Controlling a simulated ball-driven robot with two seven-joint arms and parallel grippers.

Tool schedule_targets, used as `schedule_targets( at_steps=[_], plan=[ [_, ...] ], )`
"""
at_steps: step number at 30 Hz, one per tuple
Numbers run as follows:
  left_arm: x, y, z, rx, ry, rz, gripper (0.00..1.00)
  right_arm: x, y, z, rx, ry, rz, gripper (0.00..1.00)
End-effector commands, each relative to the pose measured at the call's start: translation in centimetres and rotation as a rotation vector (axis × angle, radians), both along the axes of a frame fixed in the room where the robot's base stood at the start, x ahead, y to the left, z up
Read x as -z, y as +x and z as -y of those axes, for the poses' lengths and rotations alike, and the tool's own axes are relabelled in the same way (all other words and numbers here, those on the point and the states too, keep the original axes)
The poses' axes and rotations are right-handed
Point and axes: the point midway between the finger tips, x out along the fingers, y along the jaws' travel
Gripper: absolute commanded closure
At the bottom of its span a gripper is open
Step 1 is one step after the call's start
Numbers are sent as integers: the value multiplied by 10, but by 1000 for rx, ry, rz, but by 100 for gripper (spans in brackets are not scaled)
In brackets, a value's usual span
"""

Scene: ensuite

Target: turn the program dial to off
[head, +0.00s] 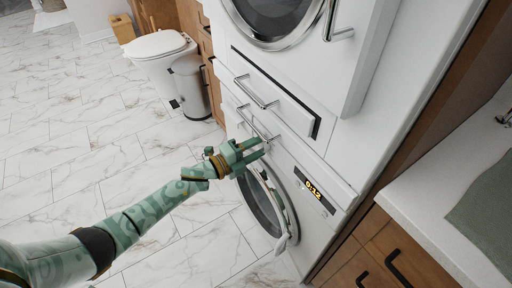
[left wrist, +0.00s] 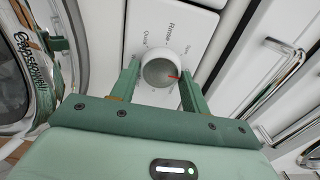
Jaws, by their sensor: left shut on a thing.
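The program dial (left wrist: 160,72) is a round grey-white knob with a red pointer mark, seen in the left wrist view on a white panel. The mark points to the right in that view. Labels such as "Rinse" and "Quick" stand around it; I cannot make out an off label. My left gripper (left wrist: 160,88) is shut on the dial, one green finger on each side. In the head view my left gripper (head: 254,150) is at the front of the lower washer (head: 311,230) and hides the dial. My right gripper is not in view.
The lower washer has a round door (head: 262,205) below my gripper and a lit display (head: 314,190) to the right. A drawer handle (head: 256,93) is above. A counter (head: 430,215) is at the right; open tiled floor is at the left.

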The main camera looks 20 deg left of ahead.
Motion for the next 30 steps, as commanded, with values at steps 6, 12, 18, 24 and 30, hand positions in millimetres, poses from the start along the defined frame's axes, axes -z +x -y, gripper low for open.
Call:
schedule_targets(
  at_steps=[6,12,18,24,30],
  plan=[
    [1,0,-1,-3,-4,-5,77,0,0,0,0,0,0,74],
    [1,0,-1,-3,-4,-5,46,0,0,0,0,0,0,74],
    [0,0,-1,-2,-3,-4,33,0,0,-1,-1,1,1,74],
    [0,-3,-3,-1,-3,-3,33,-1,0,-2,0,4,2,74],
    [-2,-31,-25,-3,-2,-5,33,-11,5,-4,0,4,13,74]
  ],
)
